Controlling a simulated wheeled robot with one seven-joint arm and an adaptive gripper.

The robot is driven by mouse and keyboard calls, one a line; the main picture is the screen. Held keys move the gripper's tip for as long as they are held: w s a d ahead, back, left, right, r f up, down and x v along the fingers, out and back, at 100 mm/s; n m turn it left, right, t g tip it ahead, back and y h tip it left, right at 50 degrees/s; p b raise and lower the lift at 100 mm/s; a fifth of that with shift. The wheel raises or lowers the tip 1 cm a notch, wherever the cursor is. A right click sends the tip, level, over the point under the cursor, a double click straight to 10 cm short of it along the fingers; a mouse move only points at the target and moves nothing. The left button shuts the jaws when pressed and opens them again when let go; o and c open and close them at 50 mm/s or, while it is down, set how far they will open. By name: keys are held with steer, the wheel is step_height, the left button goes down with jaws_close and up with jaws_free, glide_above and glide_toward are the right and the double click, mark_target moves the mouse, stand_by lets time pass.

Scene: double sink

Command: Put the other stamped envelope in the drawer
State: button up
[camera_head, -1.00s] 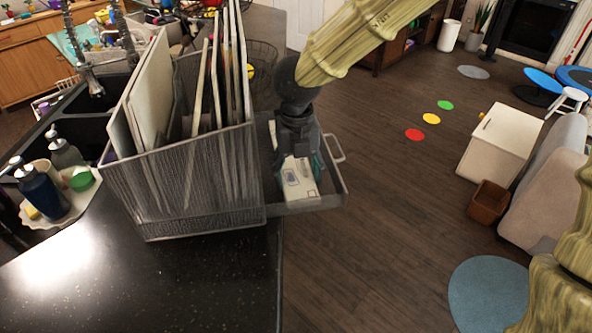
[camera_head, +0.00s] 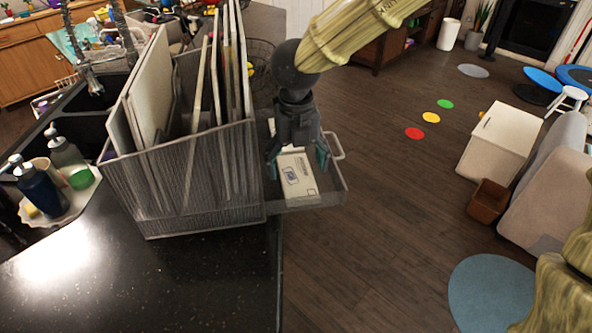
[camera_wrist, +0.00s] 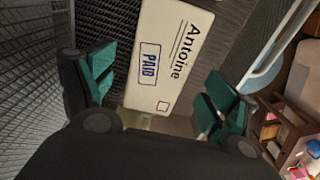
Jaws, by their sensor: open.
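A white envelope (camera_head: 297,178) with a blue "PAID" stamp and the name "Antoine" lies in the open mesh drawer (camera_head: 322,198) of the desk organizer. It also shows in the wrist view (camera_wrist: 167,55), lying between and beyond my fingers. My gripper (camera_head: 298,163) is above the drawer, pointing down, with its teal fingers spread to either side of the envelope. In the wrist view my gripper (camera_wrist: 158,97) is open, with nothing between the fingertips.
The mesh organizer (camera_head: 185,185) stands on the black counter, with upright folders and boards (camera_head: 150,95) in it. The drawer hangs out past the counter's edge. A tray with bottles (camera_head: 60,195) is at left. The counter front is clear.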

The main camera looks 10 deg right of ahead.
mark_target(297, 175)
step_height(297, 175, up, 10)
steer(key=b, duration=0.1)
stand_by(0.5)
